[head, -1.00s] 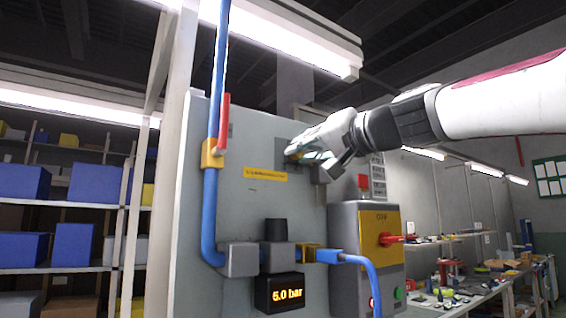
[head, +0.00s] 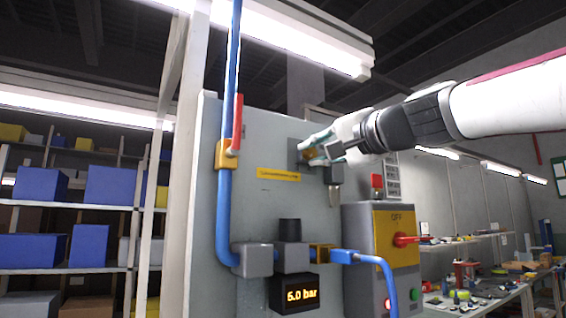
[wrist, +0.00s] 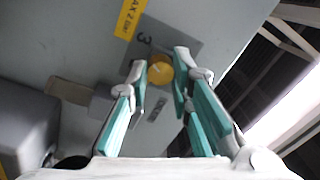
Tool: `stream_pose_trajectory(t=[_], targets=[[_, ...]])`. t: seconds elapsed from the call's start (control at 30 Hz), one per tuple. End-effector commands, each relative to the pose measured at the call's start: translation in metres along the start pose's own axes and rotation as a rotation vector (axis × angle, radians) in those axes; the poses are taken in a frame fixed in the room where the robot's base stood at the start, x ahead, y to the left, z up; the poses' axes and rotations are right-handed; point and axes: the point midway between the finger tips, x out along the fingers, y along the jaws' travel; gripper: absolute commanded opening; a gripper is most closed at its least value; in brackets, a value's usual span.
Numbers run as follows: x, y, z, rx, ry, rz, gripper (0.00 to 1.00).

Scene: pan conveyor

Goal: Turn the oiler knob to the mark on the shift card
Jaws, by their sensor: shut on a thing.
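The oiler knob (wrist: 159,70) is a small round yellow knob with a light pointer line, on a dark grey plate (wrist: 186,38) on the panel. A figure 3 is printed on the plate beside the knob. My gripper (wrist: 160,66) has one fingertip on each side of the knob and is shut on it. In the head view my gripper (head: 318,150) reaches the panel from the right and mostly hides the knob. A pale printed sheet (head: 393,182), possibly the shift card, hangs right of the panel; its text is too small to read.
A blue pipe (head: 224,215) with a red-handled valve (head: 238,125) runs down the panel's left. Below are a pressure display (head: 296,294) reading 5.0 or 6.0 bar and a switch box (head: 382,255) with a red handle. A yellow label (wrist: 131,18) reads MAX 2 bar.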

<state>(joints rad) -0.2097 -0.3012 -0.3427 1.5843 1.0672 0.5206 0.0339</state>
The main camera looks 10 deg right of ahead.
Motion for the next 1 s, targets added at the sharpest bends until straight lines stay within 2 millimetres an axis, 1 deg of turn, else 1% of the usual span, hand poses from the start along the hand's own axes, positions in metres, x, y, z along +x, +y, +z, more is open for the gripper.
stream_pose_trajectory(t=[0.27,0.3,0.37,0.67,0.77,0.87,1.0], targets=[[0.0,0.0,-0.001,0.001,0.002,0.0,0.0],[0.0,0.0,-0.001,0.001,0.002,0.0,0.27],[0.0,0.0,-0.001,0.001,0.002,0.0,0.4],[-0.001,0.0,0.0,0.0,0.001,0.0,0.41],[-0.005,0.0,-0.001,0.0,0.002,-0.001,0.41],[-0.018,-0.001,-0.001,0.0,0.003,-0.003,0.41],[-0.045,-0.001,-0.001,-0.001,0.004,-0.003,0.41]])
